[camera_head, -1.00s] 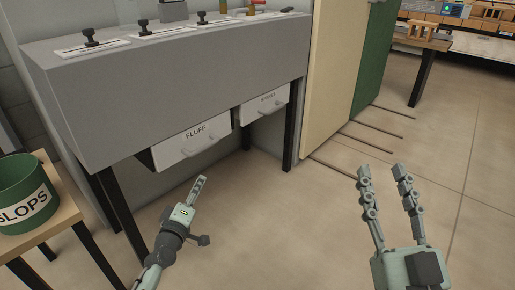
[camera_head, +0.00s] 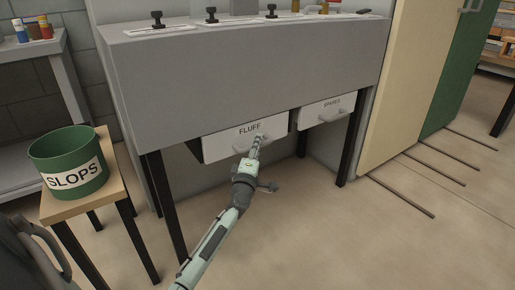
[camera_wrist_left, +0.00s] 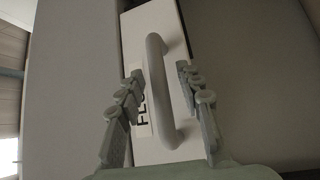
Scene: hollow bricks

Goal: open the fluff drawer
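In the left wrist view the grey bar handle (camera_wrist_left: 157,88) of the drawer stands between the two open fingers of my left gripper (camera_wrist_left: 165,90), with space on both sides. The fingers partly cover the FLUFF label. My right gripper is out of view.
The spares drawer (camera_head: 325,113) is to the right. A green SLOPS bucket (camera_head: 68,153) stands on a small wooden table (camera_head: 62,208) at left. Dark cabinet legs (camera_head: 164,205) flank the drawers. The floor (camera_head: 330,235) in front is clear.

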